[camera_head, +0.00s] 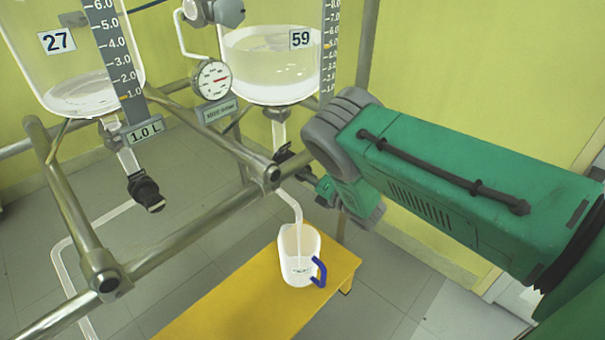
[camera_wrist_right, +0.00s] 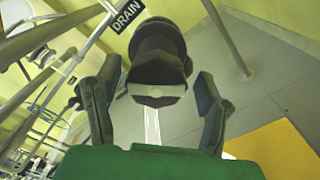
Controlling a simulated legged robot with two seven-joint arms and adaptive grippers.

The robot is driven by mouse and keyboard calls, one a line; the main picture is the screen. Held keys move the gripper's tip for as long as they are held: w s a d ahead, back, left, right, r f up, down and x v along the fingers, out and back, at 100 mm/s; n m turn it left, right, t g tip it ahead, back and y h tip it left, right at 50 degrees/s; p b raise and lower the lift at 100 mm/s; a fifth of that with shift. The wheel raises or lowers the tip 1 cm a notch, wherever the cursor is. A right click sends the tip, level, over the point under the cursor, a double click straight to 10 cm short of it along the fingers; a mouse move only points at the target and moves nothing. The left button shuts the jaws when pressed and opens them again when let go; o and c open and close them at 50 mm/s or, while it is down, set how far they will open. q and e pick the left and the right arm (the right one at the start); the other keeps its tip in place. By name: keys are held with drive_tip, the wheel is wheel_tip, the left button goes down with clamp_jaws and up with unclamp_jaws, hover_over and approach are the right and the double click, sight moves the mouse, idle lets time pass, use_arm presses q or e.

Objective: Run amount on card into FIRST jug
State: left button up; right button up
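A white jug (camera_head: 298,262) with a blue handle stands upright on a yellow bench, beneath the curved outlet tube (camera_head: 293,203) of the glass reactor (camera_head: 266,72) marked 59. A pale strand runs from this tube into the jug; I cannot tell whether it is flowing liquid. The reactor holds clear liquid. My right gripper (camera_wrist_right: 164,82) is at its drain valve, with fingers apart on either side of the black valve knob (camera_wrist_right: 158,55). A gap shows beside the right-hand finger. In the head view the arm largely hides this gripper. No card is seen. My left gripper is not in view.
Another reactor (camera_head: 75,85), marked 27, with little liquid, hangs at the left above its own black valve (camera_head: 146,192). Metal frame bars (camera_head: 190,235) cross in front. The yellow bench (camera_head: 225,305) has bare room left of the jug. A gauge (camera_head: 212,81) sits between the reactors.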

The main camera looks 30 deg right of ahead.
drive_tip(key=shift+r, duration=0.1)
drive_tip(key=v, duration=1.2)
drive_tip(key=shift+w, duration=0.1)
idle(6.6)
